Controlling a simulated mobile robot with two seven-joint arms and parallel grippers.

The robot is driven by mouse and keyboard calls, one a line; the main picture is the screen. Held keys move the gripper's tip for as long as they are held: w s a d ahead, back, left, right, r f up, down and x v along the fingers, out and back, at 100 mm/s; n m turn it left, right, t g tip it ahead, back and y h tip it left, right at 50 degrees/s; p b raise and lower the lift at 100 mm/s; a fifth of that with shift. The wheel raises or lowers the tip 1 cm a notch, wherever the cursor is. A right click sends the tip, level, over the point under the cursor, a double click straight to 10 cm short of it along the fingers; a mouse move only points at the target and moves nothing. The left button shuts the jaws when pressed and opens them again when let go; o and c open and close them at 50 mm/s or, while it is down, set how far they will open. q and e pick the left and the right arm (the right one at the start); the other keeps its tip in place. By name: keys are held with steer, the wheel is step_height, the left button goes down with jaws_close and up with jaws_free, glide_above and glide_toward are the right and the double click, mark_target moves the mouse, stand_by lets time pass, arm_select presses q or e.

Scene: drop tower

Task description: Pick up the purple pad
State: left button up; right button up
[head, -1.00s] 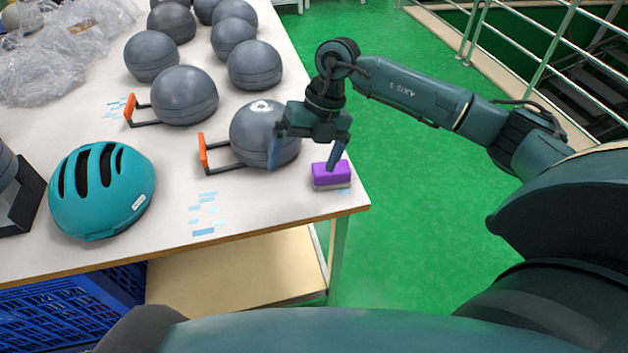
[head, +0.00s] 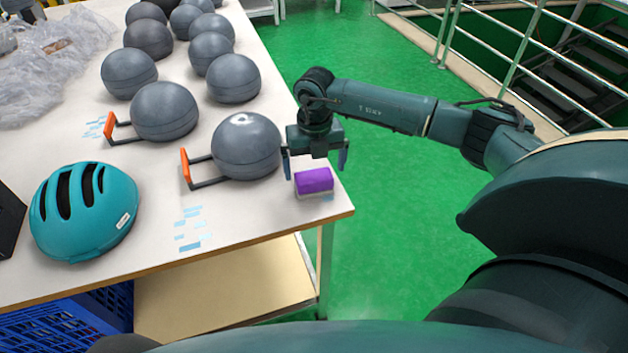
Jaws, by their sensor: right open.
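The purple pad (head: 314,181), a small block with a purple top and a pale lower layer, lies on the white table (head: 240,215) near its right front corner. My right gripper (head: 315,168) points down with its fingers spread wide, just behind and above the pad. One finger shows to the left of the pad's far side and the other to the right, near the table's right edge. Nothing is between the fingers, and I cannot tell the exact height above the pad. My left gripper does not show.
A grey ball (head: 247,146) with an orange-ended bracket (head: 186,167) sits close left of the gripper. More grey balls stand behind. A teal helmet (head: 84,212) and crumpled clear plastic (head: 40,65) are at the left. Metal railings (head: 510,60) stand beyond the green floor (head: 400,230).

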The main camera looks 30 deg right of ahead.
mark_target(314, 174)
step_height(314, 174, down, 3)
steer(key=shift+w+f, duration=0.15)
steer(key=shift+f, duration=0.05)
steer(key=c, duration=1)
step_height(314, 174, up, 10)
steer(key=shift+r, duration=0.1)
steer(key=shift+c, duration=0.2)
steer(key=o, duration=0.5)
steer(key=c, duration=0.4)
steer(key=shift+o, duration=0.2)
